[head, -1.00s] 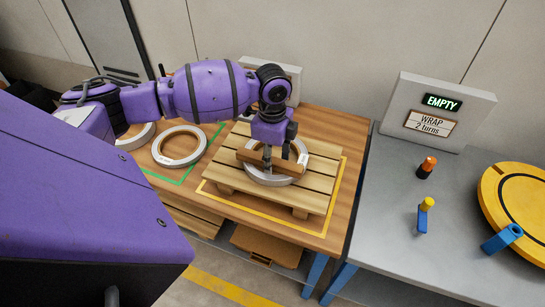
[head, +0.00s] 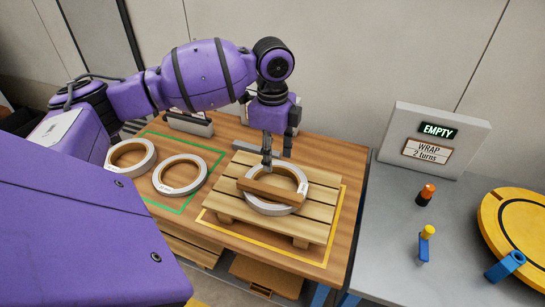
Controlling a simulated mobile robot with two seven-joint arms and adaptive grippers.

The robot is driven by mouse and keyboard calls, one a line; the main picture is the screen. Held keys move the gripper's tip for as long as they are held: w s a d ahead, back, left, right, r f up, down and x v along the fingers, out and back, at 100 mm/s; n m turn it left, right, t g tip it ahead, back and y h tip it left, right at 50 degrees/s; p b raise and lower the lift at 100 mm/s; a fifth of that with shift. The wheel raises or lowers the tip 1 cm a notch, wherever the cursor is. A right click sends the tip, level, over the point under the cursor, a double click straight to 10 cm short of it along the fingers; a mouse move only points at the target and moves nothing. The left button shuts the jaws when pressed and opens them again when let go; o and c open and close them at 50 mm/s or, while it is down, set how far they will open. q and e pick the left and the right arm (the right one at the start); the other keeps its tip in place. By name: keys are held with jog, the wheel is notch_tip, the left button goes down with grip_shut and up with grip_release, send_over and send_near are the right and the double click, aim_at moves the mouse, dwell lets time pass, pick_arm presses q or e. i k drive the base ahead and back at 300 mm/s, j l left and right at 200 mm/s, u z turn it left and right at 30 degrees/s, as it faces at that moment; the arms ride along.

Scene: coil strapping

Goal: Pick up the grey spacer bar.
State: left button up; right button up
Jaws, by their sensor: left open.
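A grey bar (head: 244,145), which looks like the grey spacer bar, lies on the wooden table behind the slatted pallet. My left gripper (head: 267,162) points down in front of it and partly hides it. The gripper is open and holds nothing; its fingertips are above the far side of the coil, and I cannot tell their exact height. A brown wooden bar (head: 270,190) lies across the pale ring-shaped coil (head: 297,200) on the pallet (head: 235,200). My right gripper is not in view.
Two more coils (head: 131,157) (head: 180,175) lie in the green outline at left. A grey holder (head: 195,126) stands behind them. At right, a grey bench (head: 385,225) carries a sign reading EMPTY (head: 438,130), small tools and a yellow turntable (head: 515,220).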

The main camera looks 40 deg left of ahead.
aim_at(237, 145)
jog(key=u, duration=1.25)
